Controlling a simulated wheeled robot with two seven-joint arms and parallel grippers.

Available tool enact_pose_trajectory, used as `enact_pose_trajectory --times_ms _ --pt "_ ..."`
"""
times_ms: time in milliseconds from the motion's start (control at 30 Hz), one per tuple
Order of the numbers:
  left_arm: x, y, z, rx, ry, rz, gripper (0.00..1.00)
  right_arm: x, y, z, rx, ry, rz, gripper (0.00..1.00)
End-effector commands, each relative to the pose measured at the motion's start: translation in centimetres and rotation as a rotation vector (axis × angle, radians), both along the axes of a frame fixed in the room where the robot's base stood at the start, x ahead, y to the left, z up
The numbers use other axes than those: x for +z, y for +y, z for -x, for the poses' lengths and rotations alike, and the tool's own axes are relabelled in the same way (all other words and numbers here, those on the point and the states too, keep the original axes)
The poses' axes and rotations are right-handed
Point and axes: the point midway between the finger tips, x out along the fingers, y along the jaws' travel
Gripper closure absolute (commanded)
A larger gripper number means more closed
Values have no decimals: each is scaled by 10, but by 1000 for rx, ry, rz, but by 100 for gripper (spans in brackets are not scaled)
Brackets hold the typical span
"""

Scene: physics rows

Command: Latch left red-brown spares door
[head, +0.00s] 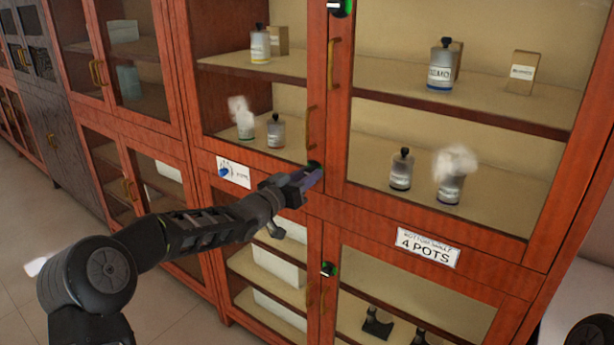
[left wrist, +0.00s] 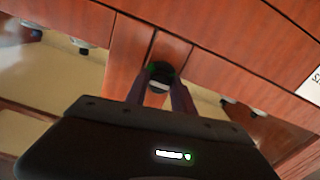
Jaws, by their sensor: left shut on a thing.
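The red-brown cabinet has an upper left glass door (head: 255,154) and an upper right glass door (head: 435,219), both looking closed. A black latch knob (head: 314,165) with green on it sits at the bottom where these doors meet. My left gripper (head: 308,178) reaches it from the left and front. In the left wrist view, the fingers (left wrist: 160,93) are on either side of the dark round knob (left wrist: 161,73) and shut on it. Its exact turn is hard to tell, as the fingers partly cover it. My right gripper is out of view.
Another black and green latch (head: 340,7) is at the top, and one (head: 328,269) is on the lower doors. Brass handles (head: 334,63) stick out by the door seam. Bottles and boxes stand behind glass. A "4 POTS" sign (head: 428,247) is at right. The floor (head: 25,225) at left is clear.

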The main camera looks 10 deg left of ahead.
Motion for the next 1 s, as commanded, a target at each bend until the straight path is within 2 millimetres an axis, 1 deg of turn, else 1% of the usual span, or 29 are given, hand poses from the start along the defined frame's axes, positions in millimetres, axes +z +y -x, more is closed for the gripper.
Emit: enact_pose_trajectory --times_ms 267,467,767,1000 --pt "0 0 0 0 -1 -3 100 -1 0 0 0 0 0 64" --pt "-1 0 0 0 -13 -30 100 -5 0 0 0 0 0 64" --pt "-3 0 0 0 -67 -164 100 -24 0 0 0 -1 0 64" --pt "-4 0 0 0 -140 -350 100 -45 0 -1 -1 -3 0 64"
